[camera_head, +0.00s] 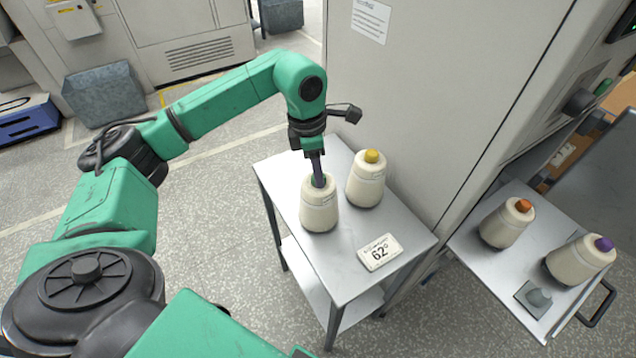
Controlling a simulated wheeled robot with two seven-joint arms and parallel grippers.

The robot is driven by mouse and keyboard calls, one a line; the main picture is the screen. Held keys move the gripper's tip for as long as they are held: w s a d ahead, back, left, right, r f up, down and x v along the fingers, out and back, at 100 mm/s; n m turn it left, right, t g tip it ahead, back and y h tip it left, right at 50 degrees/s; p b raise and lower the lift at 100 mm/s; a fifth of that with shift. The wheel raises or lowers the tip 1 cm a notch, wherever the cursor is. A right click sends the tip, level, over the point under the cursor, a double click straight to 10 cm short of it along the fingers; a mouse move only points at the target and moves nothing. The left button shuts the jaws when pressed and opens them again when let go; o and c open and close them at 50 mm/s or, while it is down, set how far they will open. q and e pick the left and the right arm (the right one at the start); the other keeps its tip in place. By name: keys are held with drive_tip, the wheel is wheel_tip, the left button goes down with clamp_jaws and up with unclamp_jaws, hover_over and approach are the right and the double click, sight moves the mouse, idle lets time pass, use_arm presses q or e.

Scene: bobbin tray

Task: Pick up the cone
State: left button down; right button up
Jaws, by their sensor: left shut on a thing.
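A cream cone (319,207) stands upright on the small metal side table (346,283). My left gripper (318,181) points down at the top of this cone and is shut on it; the fingertips are partly hidden at the cone's top. A second cream cone with a yellow tip (367,182) stands just to the right on the same table, close to the first. My right gripper does not show.
A sign reading 62 (379,253) lies at the table's front right. On a metal shelf (470,243) at right are a cone with an orange tip (506,224) and a tilted one with a purple tip (580,260). A tall grey cabinet (430,100) stands behind the table.

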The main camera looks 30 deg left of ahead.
use_arm(q)
wheel_tip(320, 180, up, 20)
drive_tip(key=p, duration=0.1)
drive_tip(key=shift+p, duration=0.3)
wheel_tip(320, 180, up, 20)
drive_tip(key=p, duration=1)
drive_tip(key=shift+p, duration=0.4)
drive_tip(key=shift+f, duration=0.1)
